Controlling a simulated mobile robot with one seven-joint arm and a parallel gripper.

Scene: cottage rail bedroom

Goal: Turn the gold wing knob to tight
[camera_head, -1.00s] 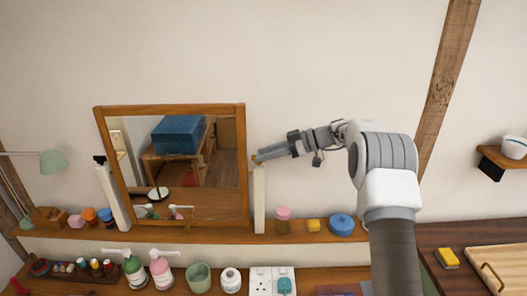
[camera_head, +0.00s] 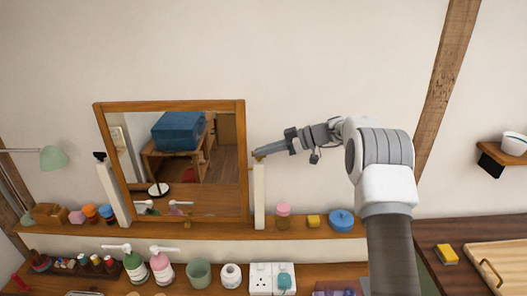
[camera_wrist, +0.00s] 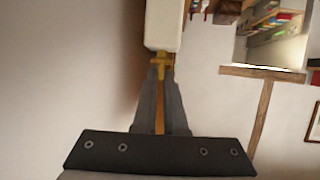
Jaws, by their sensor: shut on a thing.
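The gold wing knob (camera_wrist: 162,61) is at the end of a white post (camera_wrist: 164,25) in the wrist view. In the head view the knob (camera_head: 258,155) is a small gold spot at the top of the white post (camera_head: 259,195), right of the wood-framed mirror (camera_head: 240,150). My gripper (camera_wrist: 161,72) has its fingertips together around the knob, shut on it. In the head view my gripper (camera_head: 264,152) reaches in from the right. The fingertips hide part of the knob.
The shelf (camera_head: 375,231) below holds a pink-lidded jar (camera_head: 283,214), a yellow block (camera_head: 313,220) and a blue lidded pot (camera_head: 341,219). Several bottles and cups stand on the lower surface. The wall above my arm is clear.

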